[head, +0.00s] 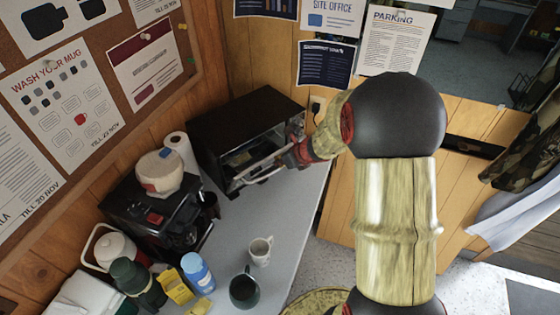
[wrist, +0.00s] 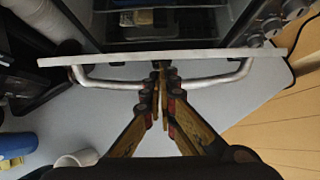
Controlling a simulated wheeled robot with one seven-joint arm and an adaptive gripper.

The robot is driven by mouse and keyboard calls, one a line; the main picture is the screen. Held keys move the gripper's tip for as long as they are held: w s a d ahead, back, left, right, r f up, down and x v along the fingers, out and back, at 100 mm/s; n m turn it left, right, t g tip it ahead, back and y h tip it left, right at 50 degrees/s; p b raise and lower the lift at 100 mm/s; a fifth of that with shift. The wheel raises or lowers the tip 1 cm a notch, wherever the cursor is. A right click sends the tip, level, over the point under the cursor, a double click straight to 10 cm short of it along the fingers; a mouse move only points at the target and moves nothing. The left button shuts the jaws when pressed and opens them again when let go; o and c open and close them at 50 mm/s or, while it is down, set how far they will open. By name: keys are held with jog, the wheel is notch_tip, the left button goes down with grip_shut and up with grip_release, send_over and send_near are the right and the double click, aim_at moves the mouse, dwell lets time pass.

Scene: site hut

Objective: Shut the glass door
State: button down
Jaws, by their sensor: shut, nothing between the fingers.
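The black toaster oven (head: 245,125) stands at the back of the counter, and its glass door (head: 262,165) hangs partly open, tilted outward from the top. In the wrist view the door's pale edge (wrist: 120,58) runs across the picture, with its metal bar handle (wrist: 100,82) on the near side. Racks and a lit interior show beyond the edge. My gripper (wrist: 160,70) is shut and empty, its fingertips at the middle of the handle and the door edge. I cannot tell whether they touch. In the head view my gripper (head: 294,155) is at the oven's right front.
A coffee maker (head: 150,215), a paper towel roll (head: 182,152) and a white mug (head: 260,251) stand left and in front of the oven. Counter in front of the door is clear.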

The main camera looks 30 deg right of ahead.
aim_at(272, 155)
jog(key=shift+w+a+r+g+p, duration=0.1)
jog(key=shift+w+r+g+p, duration=0.4)
jog(key=shift+p, duration=1.35)
jog(key=shift+w+a+r+g+p, duration=0.1)
jog(key=shift+w+r+p, duration=0.7)
jog(key=shift+p, duration=1.05)
jog(key=w+p, duration=0.1)
jog(key=w, duration=0.1)
jog(key=w+r+p, duration=0.1)
jog(key=shift+w+a+p, duration=0.3)
jog(key=shift+w, duration=0.1)
jog(key=shift+w+a, duration=0.1)
jog(key=shift+w, duration=0.5)
